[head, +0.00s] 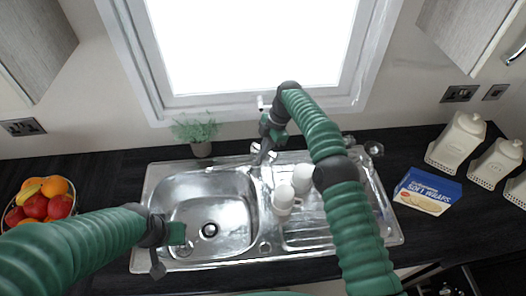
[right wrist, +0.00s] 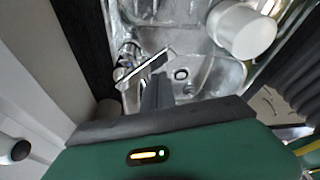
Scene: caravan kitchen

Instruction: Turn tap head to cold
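The metal tap (head: 256,148) stands at the back rim of the steel sink, partly hidden behind my right gripper. In the right wrist view the tap (right wrist: 130,58) is left of my fingers, with its thin spout reaching right over the basin. My right gripper (head: 262,158) points down beside the tap; its dark fingers (right wrist: 156,88) look closed together, with nothing seen between them. I cannot tell whether they touch the tap. My left gripper (head: 160,264) hangs over the left front rim of the sink, and its opening is unclear.
The sink (head: 210,205) has a basin at left and a drainer at right. White cups (head: 283,200) stand between them. A potted plant (head: 200,138) is behind the basin, a fruit bowl (head: 70,215) at left. A blue box (head: 428,190) and white canisters (head: 458,142) are at right.

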